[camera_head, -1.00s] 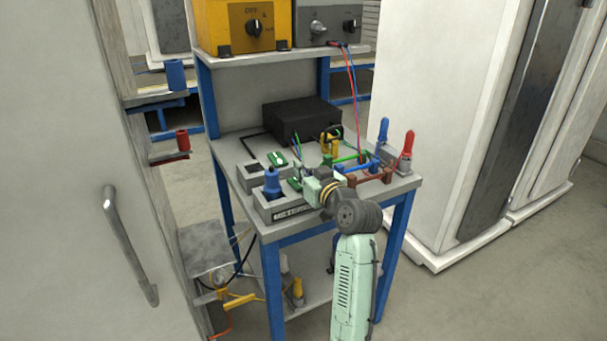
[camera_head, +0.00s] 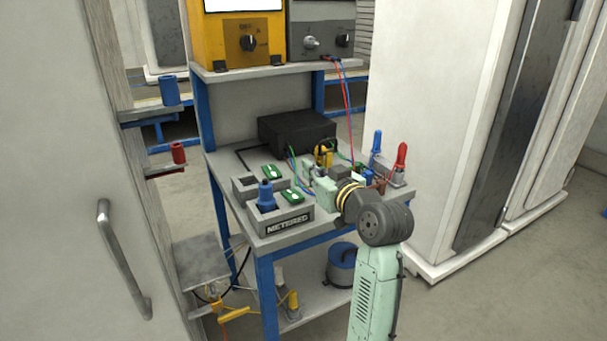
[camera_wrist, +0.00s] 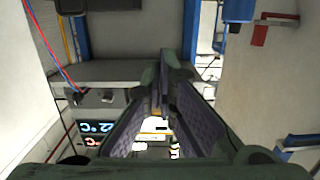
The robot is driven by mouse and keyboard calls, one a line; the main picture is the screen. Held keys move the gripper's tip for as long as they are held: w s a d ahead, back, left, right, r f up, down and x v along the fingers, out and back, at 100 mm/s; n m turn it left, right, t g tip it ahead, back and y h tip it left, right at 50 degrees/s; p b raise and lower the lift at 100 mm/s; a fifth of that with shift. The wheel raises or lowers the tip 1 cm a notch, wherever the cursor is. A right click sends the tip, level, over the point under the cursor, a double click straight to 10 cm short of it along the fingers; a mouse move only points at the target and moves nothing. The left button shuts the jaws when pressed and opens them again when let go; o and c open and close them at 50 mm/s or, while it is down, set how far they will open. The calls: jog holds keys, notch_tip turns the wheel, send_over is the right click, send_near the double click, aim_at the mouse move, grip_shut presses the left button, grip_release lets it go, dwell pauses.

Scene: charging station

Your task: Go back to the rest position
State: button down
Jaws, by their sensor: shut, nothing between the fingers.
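My gripper (camera_head: 318,182) is over the workbench (camera_head: 277,240), behind the grey holder marked METERED. My own wrist hides part of it in the head view. In the wrist view my gripper (camera_wrist: 160,72) has its fingertips together, with nothing seen held between them. A blue plug (camera_head: 266,194) stands upright in the METERED holder (camera_head: 288,226), apart from my gripper. My arm reaches in from the lower right.
A black box (camera_head: 297,131) stands at the bench's back. Blue (camera_head: 376,142) and red (camera_head: 400,157) handles stand at right. An upper shelf carries a yellow unit (camera_head: 210,38). A white cabinet (camera_head: 430,100) rises at right; open floor (camera_head: 520,290) lies before it.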

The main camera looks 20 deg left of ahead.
jog(key=shift+s+d+r, duration=0.15)
jog(key=shift+s+d, duration=0.1)
jog(key=shift+d, duration=0.05)
